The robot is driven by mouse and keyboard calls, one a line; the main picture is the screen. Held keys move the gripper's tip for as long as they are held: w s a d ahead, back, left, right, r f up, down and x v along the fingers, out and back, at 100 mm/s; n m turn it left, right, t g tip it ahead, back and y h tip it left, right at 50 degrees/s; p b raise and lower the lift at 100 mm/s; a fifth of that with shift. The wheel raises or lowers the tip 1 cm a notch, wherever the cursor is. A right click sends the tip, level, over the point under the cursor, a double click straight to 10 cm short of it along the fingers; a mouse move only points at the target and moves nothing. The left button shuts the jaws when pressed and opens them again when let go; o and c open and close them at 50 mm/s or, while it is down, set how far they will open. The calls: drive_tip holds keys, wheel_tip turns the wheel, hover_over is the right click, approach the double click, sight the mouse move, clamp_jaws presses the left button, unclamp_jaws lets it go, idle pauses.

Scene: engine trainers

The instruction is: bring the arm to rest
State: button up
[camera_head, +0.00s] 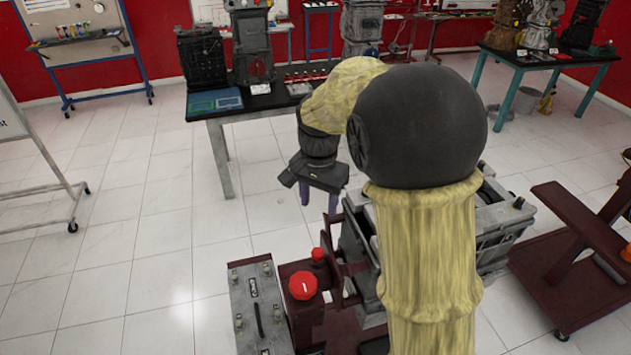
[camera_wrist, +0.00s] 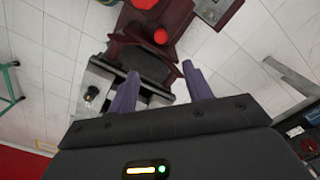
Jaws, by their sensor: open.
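My arm rises through the middle of the head view, a yellowish and dark-jointed arm bent at the top. My gripper (camera_head: 319,195) hangs at its end, left of the arm, pointing down with two purple fingers apart. In the wrist view my gripper (camera_wrist: 160,92) shows both purple fingers spread, with nothing between their tips. Beyond the fingers in that view is the dark red stand with a red knob (camera_wrist: 161,36). The gripper appears clear of the things around it, though its exact distance from them cannot be told.
An engine trainer (camera_head: 490,225) on a dark red stand is partly hidden behind my arm. A table (camera_head: 262,103) with engines stands behind. Tiled floor (camera_head: 130,235) at left is free.

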drive_tip(key=s+d+f+n+t, duration=0.1)
drive_tip(key=s+d+f+n, duration=0.2)
drive_tip(key=s+d, duration=0.2)
drive_tip(key=s+d+f+n+t, duration=0.1)
drive_tip(key=s+d+f+n, duration=0.2)
drive_tip(key=s, duration=0.6)
drive_tip(key=shift+d+n+t, duration=0.3)
drive_tip(key=shift+d+n, duration=0.1)
drive_tip(key=shift+d, duration=0.5)
drive_tip(key=shift+s, duration=0.1)
drive_tip(key=shift+c, duration=0.2)
drive_tip(key=shift+c, duration=1.3)
drive_tip(key=shift+a, duration=0.1)
